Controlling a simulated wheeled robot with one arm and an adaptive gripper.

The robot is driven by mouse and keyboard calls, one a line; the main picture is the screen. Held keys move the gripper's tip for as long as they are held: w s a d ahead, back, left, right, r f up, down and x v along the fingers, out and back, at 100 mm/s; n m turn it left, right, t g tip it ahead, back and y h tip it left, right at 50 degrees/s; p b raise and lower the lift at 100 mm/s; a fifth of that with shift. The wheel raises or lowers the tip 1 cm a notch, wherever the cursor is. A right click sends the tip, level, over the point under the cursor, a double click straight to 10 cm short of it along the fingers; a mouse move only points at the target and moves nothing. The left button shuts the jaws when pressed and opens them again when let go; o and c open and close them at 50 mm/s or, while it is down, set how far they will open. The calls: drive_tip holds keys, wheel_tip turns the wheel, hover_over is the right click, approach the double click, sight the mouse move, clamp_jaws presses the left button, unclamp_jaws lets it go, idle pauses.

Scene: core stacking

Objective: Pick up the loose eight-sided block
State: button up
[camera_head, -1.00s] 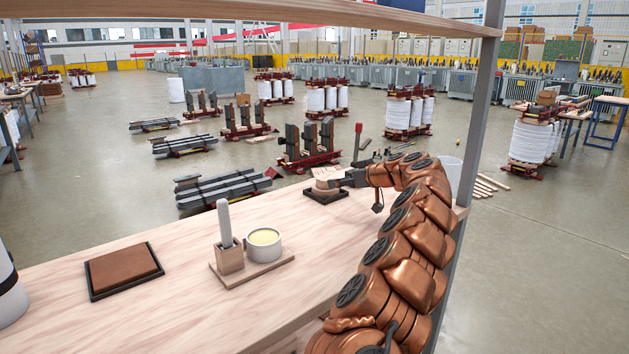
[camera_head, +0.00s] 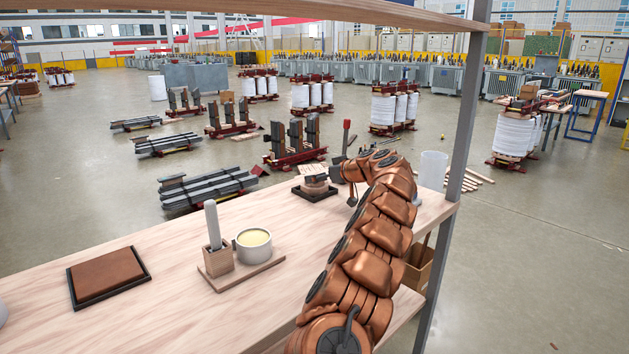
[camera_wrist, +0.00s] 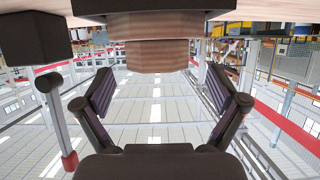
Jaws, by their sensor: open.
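A pale wooden block (camera_head: 314,188) sits on a small dark-edged tray (camera_head: 298,194) at the far end of the bench in the head view. The upside-down wrist view shows a rounded, faceted wooden block (camera_wrist: 157,57) against a second wooden piece (camera_wrist: 140,26), beside the dark tray edge (camera_wrist: 150,6). I cannot count its sides. My gripper (camera_wrist: 158,80) is open and empty, its fingers spread left and right with the block just ahead, between their lines. In the head view my gripper (camera_head: 326,178) is right at the block and partly hides it.
A wooden stand with a grey-handled tool (camera_head: 213,224) and a cream-filled cup (camera_head: 254,247) is nearer on the bench. A brown pad (camera_head: 106,275) lies left. A shelf post (camera_head: 465,130) rises right.

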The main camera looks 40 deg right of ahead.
drive_tip(key=shift+w+d+f, duration=0.2)
drive_tip(key=shift+w+f, duration=0.05)
drive_tip(key=shift+w, duration=0.35)
drive_tip(key=shift+x, duration=1.05)
drive_tip(key=c, duration=1.3)
drive_tip(key=shift+o, duration=0.2)
drive_tip(key=shift+r, duration=0.15)
